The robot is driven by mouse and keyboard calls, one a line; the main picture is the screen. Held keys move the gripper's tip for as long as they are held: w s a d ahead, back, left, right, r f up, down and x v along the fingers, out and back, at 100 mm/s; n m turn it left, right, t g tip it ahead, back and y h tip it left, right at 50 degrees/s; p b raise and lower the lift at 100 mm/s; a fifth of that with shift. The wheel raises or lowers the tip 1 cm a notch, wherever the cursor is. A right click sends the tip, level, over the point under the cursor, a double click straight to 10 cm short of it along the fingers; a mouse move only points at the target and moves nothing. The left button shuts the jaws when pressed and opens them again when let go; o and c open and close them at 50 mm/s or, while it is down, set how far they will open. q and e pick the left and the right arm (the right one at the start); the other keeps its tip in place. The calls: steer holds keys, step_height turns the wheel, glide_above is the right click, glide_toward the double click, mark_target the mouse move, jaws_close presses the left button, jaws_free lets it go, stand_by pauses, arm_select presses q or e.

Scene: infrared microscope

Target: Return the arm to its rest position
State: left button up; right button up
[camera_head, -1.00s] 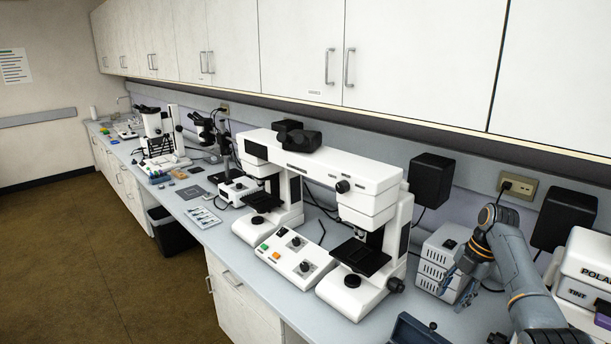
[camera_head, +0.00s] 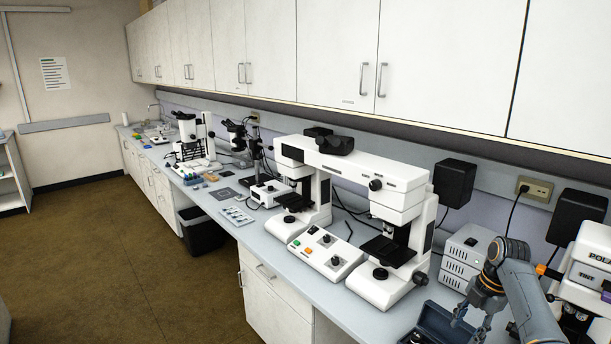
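One of my arms comes in at the lower right, grey with orange rings; I take it as the right one. Its gripper (camera_head: 471,321) points down, with its fingers apart and nothing seen between them. It is in front of the white vented power box (camera_head: 460,262), apart from it, and overlaps the right part of the dark blue case (camera_head: 432,322) in the picture. The white infrared microscope (camera_head: 350,170) stands upright left of the arm. My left gripper is out of view.
A white instrument (camera_head: 590,262) stands close to the right of my arm. A control box (camera_head: 325,254) with knobs sits in front of the microscope. Wall cabinets (camera_head: 440,55) overhang the bench. The brown floor (camera_head: 110,265) at left is clear; a black bin (camera_head: 203,231) stands under the bench.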

steer(key=s+a+f+m+h, duration=0.1)
steer(key=s+a+f+m, duration=0.35)
steer(key=s+f, duration=0.35)
steer(key=s+a+f+m+h, duration=0.1)
steer(key=s+a+f+m, duration=0.3)
steer(key=s+a+f, duration=0.3)
steer(key=s+a+r+m+t, duration=0.25)
steer(key=s+m, duration=0.35)
steer(key=s, duration=0.5)
steer(key=s+a+r+m+t, duration=0.1)
steer(key=s+a+r+m, duration=0.4)
steer(key=s, duration=0.7)
step_height(320, 180, down, 27)
steer(key=g, duration=0.2)
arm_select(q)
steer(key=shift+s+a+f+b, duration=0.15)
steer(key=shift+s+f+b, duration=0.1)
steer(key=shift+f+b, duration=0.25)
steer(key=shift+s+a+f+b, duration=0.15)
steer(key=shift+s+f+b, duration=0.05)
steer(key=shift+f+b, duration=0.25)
arm_select(e)
steer(key=s+d+f, duration=0.2)
steer(key=s+f, duration=0.7)
steer(key=s+d+f+g, duration=0.1)
steer(key=s+d+f, duration=0.1)
steer(key=s+f, duration=0.6)
steer(key=shift+s+f, duration=0.4)
steer(key=shift+f, duration=0.55)
